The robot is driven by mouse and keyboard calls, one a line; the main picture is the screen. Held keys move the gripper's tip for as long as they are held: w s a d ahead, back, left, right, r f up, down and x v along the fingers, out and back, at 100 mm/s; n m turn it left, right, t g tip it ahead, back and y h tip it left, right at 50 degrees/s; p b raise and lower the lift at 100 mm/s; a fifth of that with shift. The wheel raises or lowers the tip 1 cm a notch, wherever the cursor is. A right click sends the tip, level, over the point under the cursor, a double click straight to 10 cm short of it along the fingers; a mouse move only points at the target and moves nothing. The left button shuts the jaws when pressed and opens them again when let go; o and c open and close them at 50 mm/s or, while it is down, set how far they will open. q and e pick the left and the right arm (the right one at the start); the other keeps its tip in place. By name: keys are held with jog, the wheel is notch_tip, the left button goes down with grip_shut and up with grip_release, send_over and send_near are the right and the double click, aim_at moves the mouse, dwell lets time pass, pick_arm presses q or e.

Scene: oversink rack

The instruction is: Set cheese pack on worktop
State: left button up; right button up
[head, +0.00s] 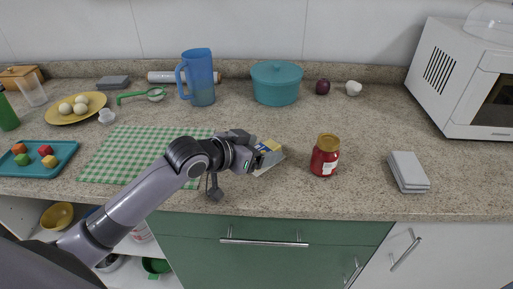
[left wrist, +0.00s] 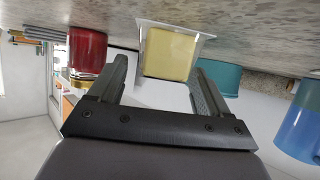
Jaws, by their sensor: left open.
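The cheese pack (head: 269,147), pale yellow in a clear-edged tray, is at the worktop (head: 300,205) near its front edge, just beyond my left gripper (head: 256,160). In the left wrist view, which is upside down, the cheese pack (left wrist: 170,52) shows between and beyond the fingertips of my left gripper (left wrist: 161,66). The fingers are apart, with gaps on both sides of the pack. It appears to touch the worktop (left wrist: 260,25). The gripper hides part of the pack in the head view. My right gripper is not in view.
A red jar (head: 325,156) stands right of the pack, with a grey stack (head: 408,171) farther right. A green checkered cloth (head: 125,150) lies left. A teal pot (head: 276,84) and blue pitcher (head: 199,78) stand behind. The worktop between jar and grey stack is clear.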

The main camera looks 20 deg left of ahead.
pick_arm(q)
jog(key=v, duration=1.2)
jog(key=shift+r, duration=0.15)
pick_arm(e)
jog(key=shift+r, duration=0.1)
